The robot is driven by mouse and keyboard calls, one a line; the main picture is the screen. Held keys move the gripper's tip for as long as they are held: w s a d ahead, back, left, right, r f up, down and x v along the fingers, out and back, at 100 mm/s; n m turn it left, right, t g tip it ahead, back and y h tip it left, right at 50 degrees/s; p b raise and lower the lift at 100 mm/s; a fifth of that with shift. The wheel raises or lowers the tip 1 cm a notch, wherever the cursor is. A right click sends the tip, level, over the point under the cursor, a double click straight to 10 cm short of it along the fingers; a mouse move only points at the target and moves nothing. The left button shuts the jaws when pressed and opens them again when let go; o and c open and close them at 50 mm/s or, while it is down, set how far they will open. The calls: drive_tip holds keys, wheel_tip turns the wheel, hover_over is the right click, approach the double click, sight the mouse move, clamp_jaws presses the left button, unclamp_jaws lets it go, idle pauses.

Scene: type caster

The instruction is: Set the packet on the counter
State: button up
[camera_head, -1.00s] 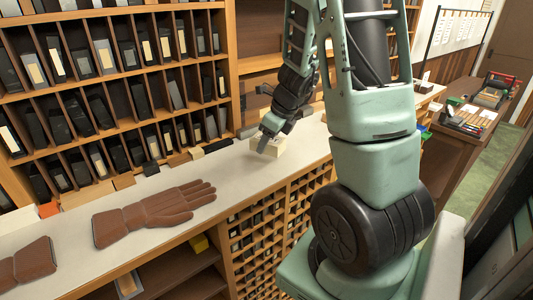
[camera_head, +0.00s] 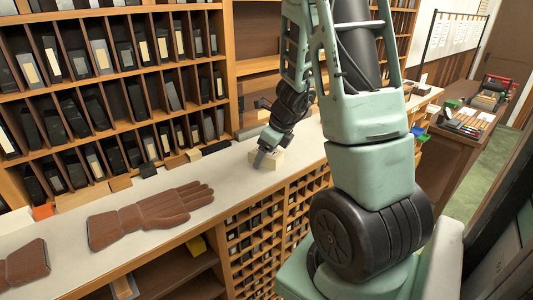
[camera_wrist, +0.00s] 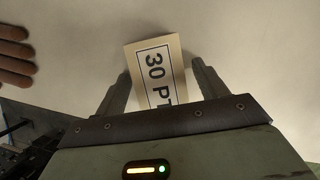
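The packet (camera_head: 270,159) is a small cream block on the pale counter (camera_head: 229,172), at the foot of my arm in the head view. In the wrist view the packet (camera_wrist: 153,62) shows a face printed "30 PT" and sits tilted between my fingers. My gripper (camera_head: 259,161) points down at the packet. In the wrist view my gripper (camera_wrist: 160,84) has its fingers spread on either side of the packet, with a gap visible on the right. The near end of the packet is hidden by the gripper body.
Brown gloves (camera_head: 150,214) lie on the counter to the left. A tall rack of pigeonholes (camera_head: 105,90) stands behind the counter, with small blocks along its foot. More pigeonholes (camera_head: 258,225) are below the front edge. Bare counter lies between the glove and the packet.

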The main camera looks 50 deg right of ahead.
drive_tip(key=shift+r, duration=0.25)
drive_tip(key=a+p+v, duration=0.1)
drive_tip(key=p+v, duration=0.2)
drive_tip(key=v, duration=0.9)
drive_tip(key=w+a+n+g+y, duration=0.2)
drive_tip(key=w+a+n, duration=0.1)
drive_tip(key=a+n, duration=1.4)
drive_tip(key=s+a+n+g+h, duration=0.1)
drive_tip(key=s+a+n, duration=0.6)
drive_tip(key=a+n, duration=0.4)
drive_tip(key=s+a+f+n+g+h, duration=0.1)
drive_tip(key=s+a+n, duration=0.7)
drive_tip(key=a+n, duration=0.4)
drive_tip(key=shift+a+f+n, duration=0.15)
drive_tip(key=shift+f+n, duration=0.05)
drive_tip(key=shift+n, duration=0.8)
